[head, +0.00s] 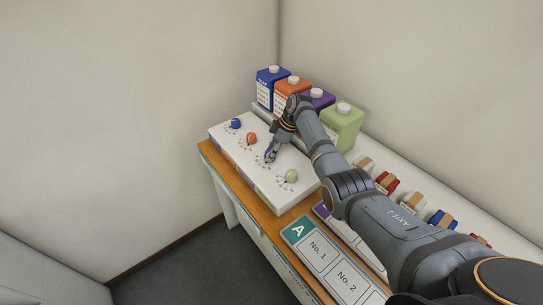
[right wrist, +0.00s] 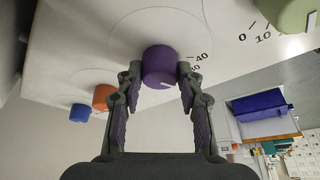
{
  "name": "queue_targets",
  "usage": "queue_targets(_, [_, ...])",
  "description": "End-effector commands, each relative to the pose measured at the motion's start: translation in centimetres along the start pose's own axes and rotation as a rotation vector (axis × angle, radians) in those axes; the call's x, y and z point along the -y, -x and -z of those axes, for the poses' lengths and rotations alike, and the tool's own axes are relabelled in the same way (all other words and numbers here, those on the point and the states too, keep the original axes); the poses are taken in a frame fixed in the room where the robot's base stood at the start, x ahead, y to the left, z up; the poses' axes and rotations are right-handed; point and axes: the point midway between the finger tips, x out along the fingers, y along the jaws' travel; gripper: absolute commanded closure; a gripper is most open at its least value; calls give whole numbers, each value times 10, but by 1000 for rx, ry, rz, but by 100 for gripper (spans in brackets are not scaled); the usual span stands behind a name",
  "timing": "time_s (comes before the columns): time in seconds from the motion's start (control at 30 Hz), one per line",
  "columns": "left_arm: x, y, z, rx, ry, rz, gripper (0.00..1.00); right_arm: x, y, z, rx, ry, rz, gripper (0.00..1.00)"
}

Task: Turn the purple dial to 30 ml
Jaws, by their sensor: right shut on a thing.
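The purple dial (right wrist: 160,67) sits on the white panel (right wrist: 70,40), between the two fingers of my right gripper (right wrist: 159,75). The fingers touch it on both sides. A short white mark shows on the dial's lower right edge in the right wrist view. The number 40 is printed right of the dial; another number below it is partly hidden by a finger, so the exact setting cannot be read. In the head view my right gripper (head: 271,154) reaches down onto the panel and mostly hides the dial. My left gripper is not in view.
Blue (head: 236,123), orange (head: 252,138) and green (head: 291,176) dials sit along the same panel. Blue, orange, purple (head: 322,99) and green (head: 343,125) bottles stand behind it. A green sign marked A (head: 299,229) and small coloured items lie to the right.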

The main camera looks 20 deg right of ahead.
Motion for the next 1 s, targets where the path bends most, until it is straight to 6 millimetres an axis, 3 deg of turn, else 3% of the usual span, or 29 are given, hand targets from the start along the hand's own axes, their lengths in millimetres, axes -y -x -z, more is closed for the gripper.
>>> queue_targets(0.23, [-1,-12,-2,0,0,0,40,-2,0,0,-2,70,25,94])
queue_targets(0.77, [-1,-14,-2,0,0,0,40,-1,1,1,-1,88,34,94])
queue_targets(0.8, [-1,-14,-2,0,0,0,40,-1,1,1,-1,88,34,57])
queue_targets(0.93, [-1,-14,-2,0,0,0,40,-1,1,0,0,87,35,40])
queue_targets(1.0, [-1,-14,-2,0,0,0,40,-1,1,0,0,87,35,40])
